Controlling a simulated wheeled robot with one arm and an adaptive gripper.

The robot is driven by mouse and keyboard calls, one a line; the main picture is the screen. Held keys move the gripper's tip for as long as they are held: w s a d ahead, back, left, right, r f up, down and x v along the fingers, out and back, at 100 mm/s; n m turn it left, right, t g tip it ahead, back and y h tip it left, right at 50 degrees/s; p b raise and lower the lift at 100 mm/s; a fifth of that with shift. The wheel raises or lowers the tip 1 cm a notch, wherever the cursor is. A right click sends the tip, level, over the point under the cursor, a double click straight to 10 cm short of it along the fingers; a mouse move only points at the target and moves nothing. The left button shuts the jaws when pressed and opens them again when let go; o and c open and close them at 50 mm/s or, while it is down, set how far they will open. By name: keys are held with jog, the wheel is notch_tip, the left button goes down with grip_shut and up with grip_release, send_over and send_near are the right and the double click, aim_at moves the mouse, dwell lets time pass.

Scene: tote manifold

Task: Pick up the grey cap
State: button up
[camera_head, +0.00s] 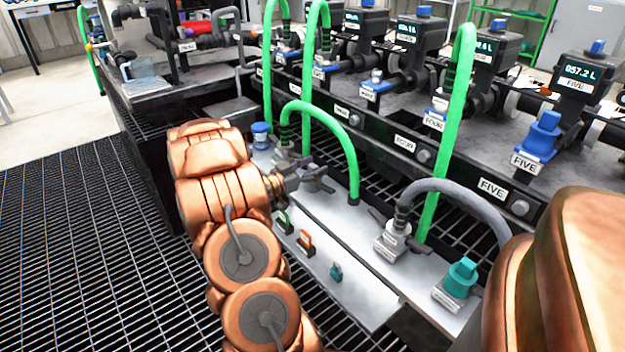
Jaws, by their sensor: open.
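My gripper (291,180) is at the end of my copper-coloured arm, left of centre. It is open and points right, over the back left part of the pale grey panel. A grey fitting with dark side levers (317,182) stands on the panel just right of the fingertips. A dark grey piece on its top looks like the grey cap (314,171), but it is small and partly mixed with the fingers in the picture. I cannot tell whether the fingers touch it or reach around it.
Green hoses (322,128) arch around the gripper. A blue-capped fitting (261,136) stands behind. A grey hose fitting (391,240) and a teal-capped fitting (460,278) stand to the right. Small coloured clips (305,241) sit on the front panel (345,300). Metered valves (540,135) line the back.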

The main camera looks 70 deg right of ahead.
grip_shut()
dwell(0.3)
